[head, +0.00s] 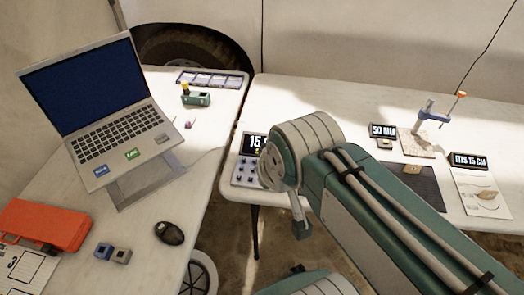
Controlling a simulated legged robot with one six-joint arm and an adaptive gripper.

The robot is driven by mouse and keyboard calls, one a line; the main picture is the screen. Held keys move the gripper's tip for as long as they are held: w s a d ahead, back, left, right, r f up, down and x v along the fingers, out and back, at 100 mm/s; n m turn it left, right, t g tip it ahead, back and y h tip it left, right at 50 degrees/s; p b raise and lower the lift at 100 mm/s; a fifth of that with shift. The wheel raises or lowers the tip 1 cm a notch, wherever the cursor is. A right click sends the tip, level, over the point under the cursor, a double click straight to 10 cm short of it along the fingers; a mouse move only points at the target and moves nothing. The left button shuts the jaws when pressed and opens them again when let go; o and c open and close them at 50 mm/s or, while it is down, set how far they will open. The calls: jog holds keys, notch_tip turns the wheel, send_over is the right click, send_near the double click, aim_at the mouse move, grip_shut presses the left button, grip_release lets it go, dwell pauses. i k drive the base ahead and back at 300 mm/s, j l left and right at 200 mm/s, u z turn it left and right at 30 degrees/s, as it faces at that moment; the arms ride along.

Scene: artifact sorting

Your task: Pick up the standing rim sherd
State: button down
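A small tan sherd-like piece (413,169) is on the dark mat (432,187) on the right table; it is too small to tell whether it stands or lies. Another tan, flat-looking piece (487,195) is on a white sheet (478,208) at the far right. I cannot tell which, if either, is the standing rim sherd. My green and grey arm reaches in from the lower right and covers part of the right table. My gripper cannot be made out.
A blue stand (430,113) with an orange-tipped rod is behind the mat. Small displays (382,131) and (469,161) stand nearby. A button panel (248,172) is at the right table's left edge. A laptop (97,115), orange case (48,224) and mouse (169,233) occupy the left table.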

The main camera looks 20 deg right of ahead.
aim_at(486, 194)
jog(key=z, duration=2.85)
jog(key=i+l, duration=0.15)
jog(key=i, duration=0.3)
jog(key=i+l, duration=0.2)
jog(key=i, duration=0.25)
jog(key=i+l, duration=0.15)
jog(key=i, duration=0.3)
